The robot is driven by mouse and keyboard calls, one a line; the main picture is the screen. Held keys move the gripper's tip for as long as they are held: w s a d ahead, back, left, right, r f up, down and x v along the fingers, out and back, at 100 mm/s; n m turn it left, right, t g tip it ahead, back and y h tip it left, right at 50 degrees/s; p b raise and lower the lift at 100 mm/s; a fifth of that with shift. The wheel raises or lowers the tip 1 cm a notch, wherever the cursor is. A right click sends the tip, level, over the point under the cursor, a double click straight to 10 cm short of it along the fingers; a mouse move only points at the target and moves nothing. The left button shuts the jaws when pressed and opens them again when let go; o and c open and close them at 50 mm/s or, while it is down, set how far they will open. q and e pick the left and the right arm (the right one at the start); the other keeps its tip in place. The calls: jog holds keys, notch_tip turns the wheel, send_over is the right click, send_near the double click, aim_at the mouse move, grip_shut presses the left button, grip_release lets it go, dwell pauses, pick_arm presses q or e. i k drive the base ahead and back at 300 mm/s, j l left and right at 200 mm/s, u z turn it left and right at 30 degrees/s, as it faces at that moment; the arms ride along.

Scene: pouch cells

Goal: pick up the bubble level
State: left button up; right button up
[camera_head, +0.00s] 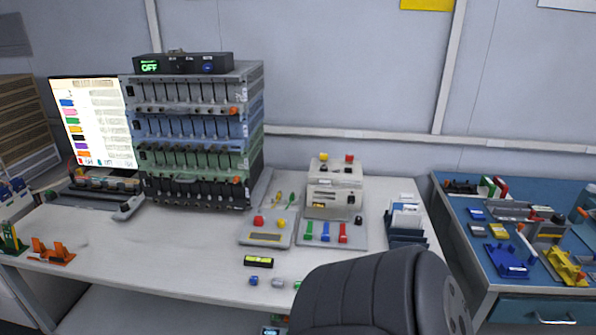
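The bubble level (259,261) is a small black bar with a yellow-green vial. It lies flat on the white table (160,255), near the front edge and just left of the dark chair back. Neither of my grippers shows in the head view, and nothing is touching the level.
A dark chair (365,295) blocks the front right of the table. Small blue, grey and green pieces (277,283) lie in front of the level. Behind stand a grey panel (266,237), a beige device (334,188) and a tall rack (195,135).

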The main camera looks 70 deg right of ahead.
aim_at(248, 261)
jog(key=z, duration=1.85)
